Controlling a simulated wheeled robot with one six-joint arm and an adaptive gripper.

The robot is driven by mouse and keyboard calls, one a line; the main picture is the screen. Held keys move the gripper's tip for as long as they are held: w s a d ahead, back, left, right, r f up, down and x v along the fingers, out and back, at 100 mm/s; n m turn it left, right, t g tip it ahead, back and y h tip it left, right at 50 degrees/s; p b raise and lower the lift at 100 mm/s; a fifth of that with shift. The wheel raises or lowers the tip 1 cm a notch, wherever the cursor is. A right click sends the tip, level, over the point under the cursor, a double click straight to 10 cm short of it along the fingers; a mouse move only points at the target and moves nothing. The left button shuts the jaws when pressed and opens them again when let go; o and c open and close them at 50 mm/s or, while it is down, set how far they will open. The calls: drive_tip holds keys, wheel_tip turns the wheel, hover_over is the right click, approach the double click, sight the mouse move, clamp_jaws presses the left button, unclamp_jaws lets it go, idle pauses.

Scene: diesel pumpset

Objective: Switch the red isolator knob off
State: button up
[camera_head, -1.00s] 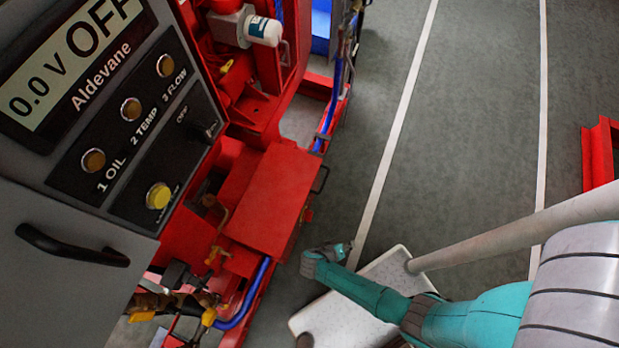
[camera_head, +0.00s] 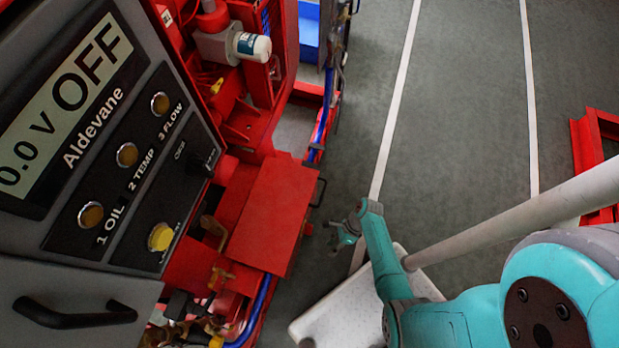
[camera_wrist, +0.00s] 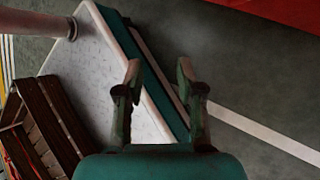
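I cannot pick out a red isolator knob for sure in either view; much of the pumpset is red and its parts run together. A grey control panel (camera_head: 128,262) fills the left of the head view. It carries a display reading 0.0 V OFF (camera_head: 62,98), a black rotary switch (camera_head: 204,163) and a yellow button (camera_head: 160,237). My gripper (camera_head: 346,232) is right of the red box, over the floor and apart from the pumpset. In the wrist view my gripper (camera_wrist: 159,85) has its two fingers spread with nothing between them.
A red box (camera_head: 272,215) with a black handle juts out beside the panel. Blue hoses (camera_head: 323,118) run along the pumpset's edge. A red frame (camera_head: 597,150) stands at the far right. Grey floor with white lines (camera_head: 455,110) lies clear between. A slatted brown object (camera_wrist: 48,120) shows in the wrist view.

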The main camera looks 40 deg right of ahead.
sight(311, 229)
drive_tip(key=w+d+r+m+t+y, duration=0.1)
drive_tip(key=w+d+r+m+t, duration=0.4)
drive_tip(key=w, duration=0.1)
drive_tip(key=shift+y, duration=0.3)
drive_tip(key=x, duration=1)
drive_tip(key=shift+w+a+f, duration=0.2)
drive_tip(key=shift+w+f, duration=0.05)
clamp_jaws()
